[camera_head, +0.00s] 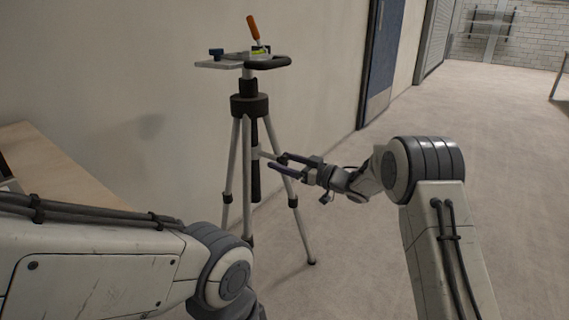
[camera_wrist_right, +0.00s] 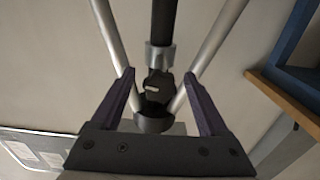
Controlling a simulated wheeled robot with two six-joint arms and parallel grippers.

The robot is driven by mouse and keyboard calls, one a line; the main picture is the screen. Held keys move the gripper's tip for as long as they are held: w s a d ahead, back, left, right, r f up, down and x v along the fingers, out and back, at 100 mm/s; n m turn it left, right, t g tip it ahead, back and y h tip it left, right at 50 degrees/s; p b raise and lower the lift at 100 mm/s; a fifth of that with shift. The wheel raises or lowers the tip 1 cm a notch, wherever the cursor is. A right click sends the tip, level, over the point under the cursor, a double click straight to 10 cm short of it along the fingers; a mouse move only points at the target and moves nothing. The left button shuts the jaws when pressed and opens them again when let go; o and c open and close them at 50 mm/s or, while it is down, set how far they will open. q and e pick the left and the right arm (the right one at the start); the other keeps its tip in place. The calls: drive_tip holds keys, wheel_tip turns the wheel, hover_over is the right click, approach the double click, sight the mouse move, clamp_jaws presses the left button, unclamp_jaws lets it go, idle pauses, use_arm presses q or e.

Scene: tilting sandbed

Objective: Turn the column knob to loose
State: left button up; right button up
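A tripod with grey legs and a black collar (camera_head: 250,105) stands by the wall in the head view. Its dark centre column (camera_head: 255,175) hangs between the legs. In the right wrist view the column (camera_wrist_right: 164,22) runs down to a grey sleeve, and a small dark knob (camera_wrist_right: 155,87) with a pale mark sits below it. My right gripper (camera_head: 280,164) is at the tripod, level with the column. Its fingers (camera_wrist_right: 160,78) are open on either side of the knob; I cannot tell whether they touch it. My left gripper is out of view.
A wooden table (camera_head: 55,165) is at left. A blue door (camera_head: 385,50) stands behind.

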clamp_jaws()
